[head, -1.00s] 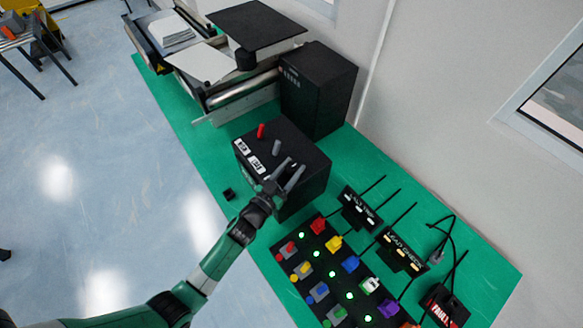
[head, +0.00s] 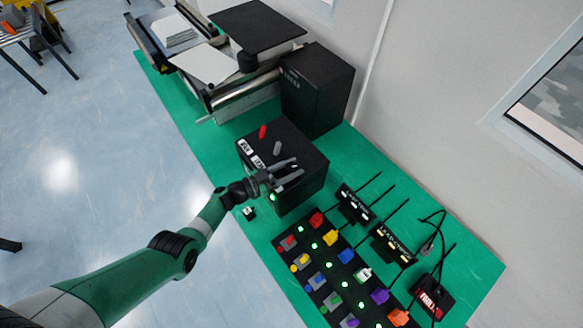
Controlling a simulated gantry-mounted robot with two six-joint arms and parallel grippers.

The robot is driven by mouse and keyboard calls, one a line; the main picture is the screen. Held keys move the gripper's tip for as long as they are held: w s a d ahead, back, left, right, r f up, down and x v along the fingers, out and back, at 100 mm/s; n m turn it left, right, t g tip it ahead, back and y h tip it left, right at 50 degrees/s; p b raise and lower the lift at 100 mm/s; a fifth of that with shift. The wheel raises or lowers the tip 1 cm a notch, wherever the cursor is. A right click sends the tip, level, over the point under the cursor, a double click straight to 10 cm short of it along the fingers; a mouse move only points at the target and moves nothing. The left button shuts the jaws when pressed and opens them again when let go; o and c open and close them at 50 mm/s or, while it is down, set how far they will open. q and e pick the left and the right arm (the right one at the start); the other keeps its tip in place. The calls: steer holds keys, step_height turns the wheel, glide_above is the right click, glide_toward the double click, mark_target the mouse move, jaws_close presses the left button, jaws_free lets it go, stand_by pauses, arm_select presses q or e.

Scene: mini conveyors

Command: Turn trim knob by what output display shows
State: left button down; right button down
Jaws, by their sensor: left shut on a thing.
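The black control box (head: 300,195) stands on the green mat with a red control (head: 263,132), a grey control (head: 277,148) and white labels on its top. My left gripper (head: 290,174) reaches over the right part of that top, its fingers shut on a knob that they mostly hide. A green light (head: 272,198) glows on the box's near face, below the gripper. I cannot tell which screen is the output display; a small sign (head: 356,204) and another sign (head: 393,242) are too small to read surely. My right gripper is out of view.
A black panel (head: 322,262) with coloured switches, plugs and green lights lies in front. A red-marked box (head: 432,297) with a cable is at the right. A dark cabinet (head: 318,88) and conveyor (head: 245,88) stand behind.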

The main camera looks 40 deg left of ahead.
arm_select(q)
steer(key=shift+f+m+g+h+b, duration=0.15)
steer(key=shift+m+g+h+b, duration=0.45)
steer(key=shift+m+h+b, duration=0.55)
steer(key=shift+h, duration=0.45)
steer(key=shift+c, duration=1.8)
jaws_free()
steer(key=shift+s+a, duration=0.1)
steer(key=p+v, duration=0.2)
steer(key=v, duration=0.9)
steer(key=shift+a+r, duration=0.15)
steer(key=shift+r, duration=0.05)
